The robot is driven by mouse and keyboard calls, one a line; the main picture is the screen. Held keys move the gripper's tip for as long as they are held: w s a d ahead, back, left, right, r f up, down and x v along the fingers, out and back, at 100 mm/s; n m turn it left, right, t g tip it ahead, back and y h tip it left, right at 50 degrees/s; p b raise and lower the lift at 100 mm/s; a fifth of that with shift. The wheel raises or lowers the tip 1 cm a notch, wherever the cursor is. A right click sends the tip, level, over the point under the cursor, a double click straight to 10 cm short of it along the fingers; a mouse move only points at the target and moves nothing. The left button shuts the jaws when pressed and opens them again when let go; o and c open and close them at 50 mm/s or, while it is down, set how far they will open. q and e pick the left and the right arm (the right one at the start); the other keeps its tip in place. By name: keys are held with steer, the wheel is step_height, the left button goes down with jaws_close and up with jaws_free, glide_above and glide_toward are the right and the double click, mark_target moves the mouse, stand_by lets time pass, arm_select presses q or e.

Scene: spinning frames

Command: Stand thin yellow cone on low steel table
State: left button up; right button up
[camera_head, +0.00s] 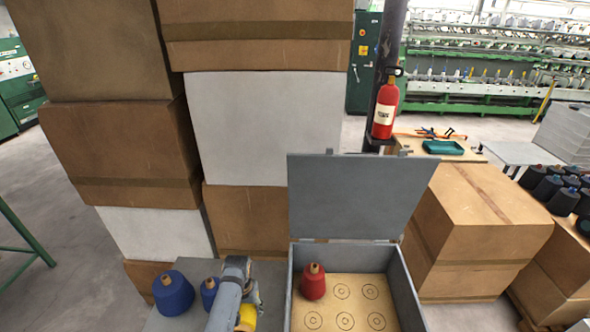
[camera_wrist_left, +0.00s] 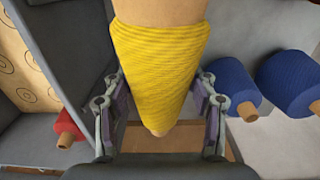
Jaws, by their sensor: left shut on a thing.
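The thin yellow cone (camera_wrist_left: 160,60) is between the fingers of my left gripper (camera_wrist_left: 160,112), which is shut on it. Its yellow winding narrows toward the lower edge of the left wrist view, with tan showing at both ends. In the head view only a bit of the yellow cone (camera_head: 246,318) shows beside my left gripper (camera_head: 248,300). A grey table top (camera_head: 268,272), which looks like the low steel table, lies below and around the gripper. I cannot tell whether the cone touches it. My right gripper is not in view.
A large blue cone (camera_head: 173,293) and a small blue cone (camera_head: 209,292) stand left of the gripper. An open grey box (camera_head: 404,290) with its lid up stands to the right, holding a red cone (camera_head: 313,283) and ringed marks. Stacked cartons (camera_head: 130,150) rise behind.

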arm_select(q)
step_height(320, 180, down, 14)
steer(key=b, duration=1)
step_height(320, 180, up, 15)
steer(key=p, duration=1.2)
steer(key=shift+s+f, duration=0.1)
steer(key=shift+f, duration=0.1)
step_height(320, 180, down, 15)
steer(key=b, duration=1.2)
steer(key=shift+r, duration=0.2)
step_height(320, 180, up, 15)
steer(key=p, duration=1.3)
steer(key=shift+r, duration=0.1)
step_height(320, 180, down, 15)
steer(key=b, duration=1.3)
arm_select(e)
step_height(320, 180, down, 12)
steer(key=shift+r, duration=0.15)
